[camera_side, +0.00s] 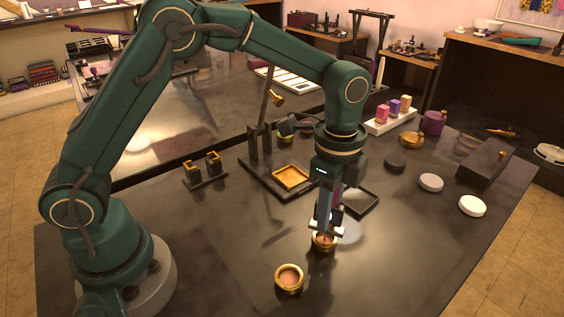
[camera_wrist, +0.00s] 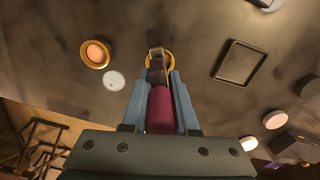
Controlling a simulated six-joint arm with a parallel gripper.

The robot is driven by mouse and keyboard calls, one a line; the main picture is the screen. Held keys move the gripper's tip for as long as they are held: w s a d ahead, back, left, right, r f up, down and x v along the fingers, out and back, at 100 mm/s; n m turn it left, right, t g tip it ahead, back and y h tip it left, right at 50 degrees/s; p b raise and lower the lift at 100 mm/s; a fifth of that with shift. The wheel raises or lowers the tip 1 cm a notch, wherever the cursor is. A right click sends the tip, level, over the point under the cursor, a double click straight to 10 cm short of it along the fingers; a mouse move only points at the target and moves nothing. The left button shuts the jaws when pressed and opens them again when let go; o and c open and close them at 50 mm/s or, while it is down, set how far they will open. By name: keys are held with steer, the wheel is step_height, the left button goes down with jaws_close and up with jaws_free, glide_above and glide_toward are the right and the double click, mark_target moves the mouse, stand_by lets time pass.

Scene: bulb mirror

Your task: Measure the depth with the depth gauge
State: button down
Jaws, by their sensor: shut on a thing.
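My gripper (camera_side: 326,222) points down over the near middle of the dark table. It is shut on the depth gauge, whose purple-red handle (camera_wrist: 160,108) lies between the blue-grey fingers in the wrist view. The gauge's metal end (camera_wrist: 157,66) points at a gold-rimmed cup (camera_side: 323,243) directly below. That cup's rim (camera_wrist: 171,61) is partly hidden behind the metal end, so I cannot tell whether the tip is inside or touching.
A stand with a gold square tray (camera_side: 291,178) and a dark square frame (camera_side: 361,201) lie behind the gripper. A black disc (camera_side: 395,163), a grey disc (camera_side: 431,183) and a white disc (camera_side: 472,206) sit rightward. The table's front right is clear.

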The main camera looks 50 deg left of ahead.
steer(key=shift+r, duration=2.05)
steer(key=shift+w+a+r, duration=0.15)
steer(key=shift+w+a, duration=0.05)
steer(key=shift+a, duration=0.1)
steer(key=s+a+r+n, duration=0.3)
steer(key=a+n, duration=0.3)
steer(key=n, duration=0.1)
steer(key=s+a+r+n, duration=0.3)
steer(key=a+n, duration=0.3)
steer(key=n, duration=0.2)
steer(key=shift+a+r, duration=0.2)
steer(key=shift+r, duration=0.25)
